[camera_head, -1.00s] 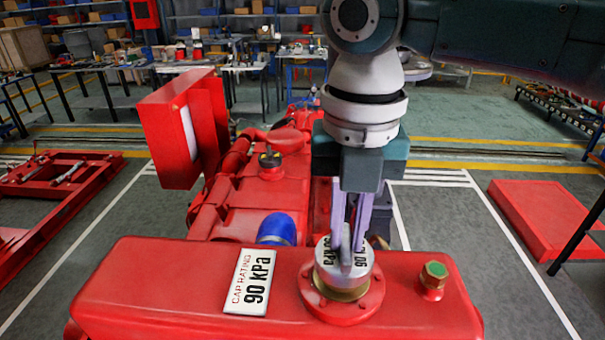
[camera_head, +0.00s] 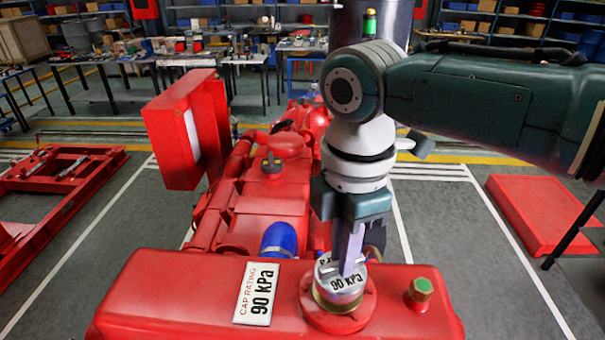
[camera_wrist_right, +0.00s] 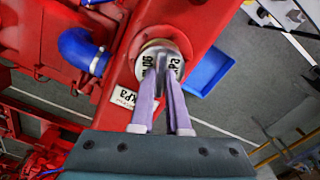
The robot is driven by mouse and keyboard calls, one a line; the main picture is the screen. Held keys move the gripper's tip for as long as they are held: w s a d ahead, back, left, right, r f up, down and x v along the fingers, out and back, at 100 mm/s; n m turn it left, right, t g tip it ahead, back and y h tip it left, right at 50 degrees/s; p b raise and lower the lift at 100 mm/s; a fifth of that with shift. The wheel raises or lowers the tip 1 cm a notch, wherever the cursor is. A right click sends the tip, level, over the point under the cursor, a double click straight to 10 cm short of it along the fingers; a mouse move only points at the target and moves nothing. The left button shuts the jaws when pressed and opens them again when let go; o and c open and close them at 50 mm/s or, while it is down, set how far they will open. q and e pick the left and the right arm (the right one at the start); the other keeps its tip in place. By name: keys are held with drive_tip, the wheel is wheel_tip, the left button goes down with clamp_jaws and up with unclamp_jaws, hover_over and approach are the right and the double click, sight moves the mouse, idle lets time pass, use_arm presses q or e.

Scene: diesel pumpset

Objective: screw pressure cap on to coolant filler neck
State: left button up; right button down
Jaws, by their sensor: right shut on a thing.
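The pressure cap (camera_head: 341,283) is a silvery disc marked "90 kPa" with a raised grip bar. It sits on the coolant filler neck (camera_head: 338,312), a brassy ring on a red round flange on top of the red tank (camera_head: 190,295). My right gripper (camera_head: 350,262) points down from above and is shut on the cap's bar. In the right wrist view the two pale fingers (camera_wrist_right: 162,85) meet at the middle of the cap (camera_wrist_right: 158,60). How far the cap is seated on the neck I cannot tell. My left gripper is not in view.
A "CAP RATING 90 kPa" label (camera_head: 257,294) lies left of the neck. A green-topped plug (camera_head: 420,290) stands to its right. A blue hose elbow (camera_head: 279,240) and the red engine are behind. A blue tray (camera_wrist_right: 211,72) shows in the right wrist view.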

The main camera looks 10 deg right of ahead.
drive_tip(key=shift+s+a+r+m+p, duration=0.1)
drive_tip(key=shift+m+p, duration=0.05)
drive_tip(key=shift+m, duration=0.45)
drive_tip(key=shift+s+a+r+m+p, duration=0.1)
drive_tip(key=shift+m+p, duration=0.05)
drive_tip(key=shift+m, duration=0.45)
drive_tip(key=shift+w+d+f, duration=0.1)
drive_tip(key=shift+f, duration=0.1)
drive_tip(key=shift+r+m, duration=0.15)
drive_tip(key=shift+m, duration=1.25)
drive_tip(key=shift+c, duration=2.1)
unclamp_jaws()
drive_tip(key=shift+d, duration=0.1)
drive_tip(key=shift+r, duration=3.35)
